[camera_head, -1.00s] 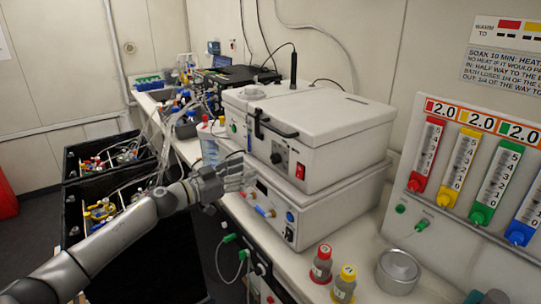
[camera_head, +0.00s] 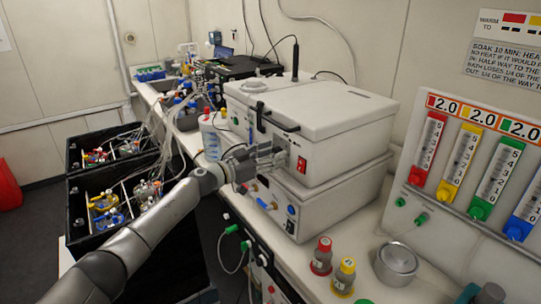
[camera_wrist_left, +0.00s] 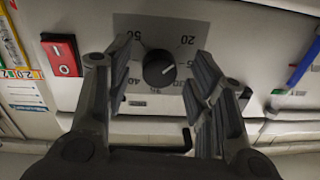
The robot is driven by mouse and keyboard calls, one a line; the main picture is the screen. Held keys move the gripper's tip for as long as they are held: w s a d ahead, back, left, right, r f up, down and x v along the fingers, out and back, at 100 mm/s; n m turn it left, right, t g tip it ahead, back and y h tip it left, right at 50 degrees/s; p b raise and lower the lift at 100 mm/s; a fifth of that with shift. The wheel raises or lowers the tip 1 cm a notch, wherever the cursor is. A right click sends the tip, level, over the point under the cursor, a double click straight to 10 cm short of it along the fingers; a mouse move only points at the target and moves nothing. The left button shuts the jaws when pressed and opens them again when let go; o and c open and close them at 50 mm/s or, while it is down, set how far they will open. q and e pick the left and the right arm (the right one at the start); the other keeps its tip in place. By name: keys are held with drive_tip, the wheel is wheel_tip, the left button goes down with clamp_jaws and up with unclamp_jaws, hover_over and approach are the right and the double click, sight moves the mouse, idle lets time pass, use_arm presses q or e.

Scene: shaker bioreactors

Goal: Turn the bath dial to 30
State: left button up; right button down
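In the left wrist view, the bath dial (camera_wrist_left: 159,69) is a round black knob on a grey scale plate. A thin pale mark on the knob points to the right side of the scale, roughly between 20 and 25. My left gripper (camera_wrist_left: 150,78) is open, with one finger on each side of the dial and the knob between them; contact cannot be told. In the head view my left gripper (camera_head: 276,157) is at the front of the white bath (camera_head: 345,145) and hides the dial. My right gripper is out of view.
A red switch (camera_head: 301,166) sits beside the dial; it also shows in the left wrist view (camera_wrist_left: 62,57). The bath stands on another white unit (camera_head: 330,205). Red-capped (camera_head: 322,257) and yellow-capped (camera_head: 345,277) bottles and a metal pot (camera_head: 396,262) stand on the bench to the right.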

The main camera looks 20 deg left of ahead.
use_arm(q)
drive_tip(key=c, duration=1)
drive_tip(key=shift+a+f+m+h+b, duration=0.1)
drive_tip(key=shift+m+h+b, duration=0.15)
drive_tip(key=shift+m+b, duration=3)
drive_tip(key=shift+m+h+b, duration=0.25)
drive_tip(key=shift+m+b, duration=0.3)
drive_tip(key=shift+m, duration=5.3)
drive_tip(key=o, duration=1)
